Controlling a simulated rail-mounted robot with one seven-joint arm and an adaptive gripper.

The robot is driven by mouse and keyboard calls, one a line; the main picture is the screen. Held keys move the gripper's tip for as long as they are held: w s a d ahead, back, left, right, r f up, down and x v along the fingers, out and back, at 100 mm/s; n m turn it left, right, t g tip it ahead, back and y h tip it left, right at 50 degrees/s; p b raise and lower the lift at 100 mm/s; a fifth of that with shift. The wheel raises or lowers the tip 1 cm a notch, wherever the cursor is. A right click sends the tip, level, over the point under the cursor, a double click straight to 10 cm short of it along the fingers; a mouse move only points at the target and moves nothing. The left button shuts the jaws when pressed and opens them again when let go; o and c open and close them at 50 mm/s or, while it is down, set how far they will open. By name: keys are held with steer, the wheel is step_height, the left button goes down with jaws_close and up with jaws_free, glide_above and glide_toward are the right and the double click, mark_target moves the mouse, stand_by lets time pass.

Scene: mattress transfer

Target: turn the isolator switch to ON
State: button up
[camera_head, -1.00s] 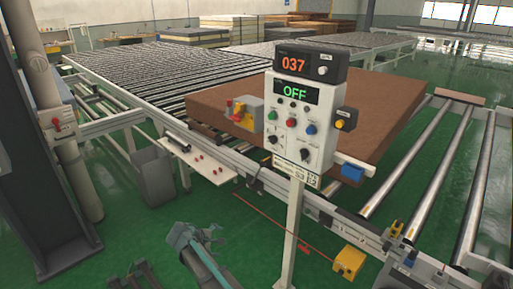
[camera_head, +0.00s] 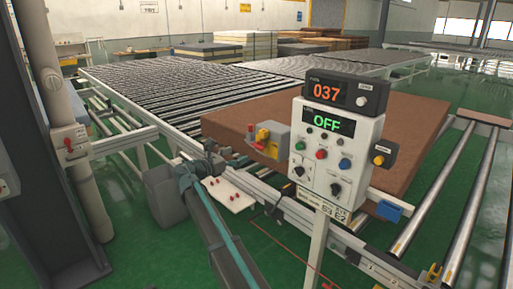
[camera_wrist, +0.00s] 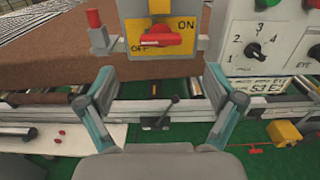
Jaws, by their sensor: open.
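The isolator switch (camera_wrist: 163,38) is at the top middle of the wrist view. It has a red handle on a yellow plate marked ON at upper right and OFF at lower left. The handle lies about level; I cannot tell which mark it is set to. In the head view the isolator switch (camera_head: 268,140) is a small grey, yellow and red box left of the control panel. My gripper (camera_wrist: 160,82) is open and empty, its fingertips apart below the switch and not touching it. In the head view my gripper (camera_head: 205,163) is left of the switch box.
The control panel (camera_head: 335,150) reads OFF under a 037 display and stands right of the switch. A brown mattress block (camera_head: 400,112) lies behind it on the conveyor. A grey bin (camera_head: 165,195) stands at left. Green floor (camera_head: 130,255) is open in front.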

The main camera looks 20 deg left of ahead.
mark_target(255, 147)
steer(key=p+x, duration=0.2)
steer(key=x, duration=0.7)
steer(key=shift+w+d, duration=0.2)
steer(key=shift+c, duration=0.2)
steer(key=c, duration=1.1)
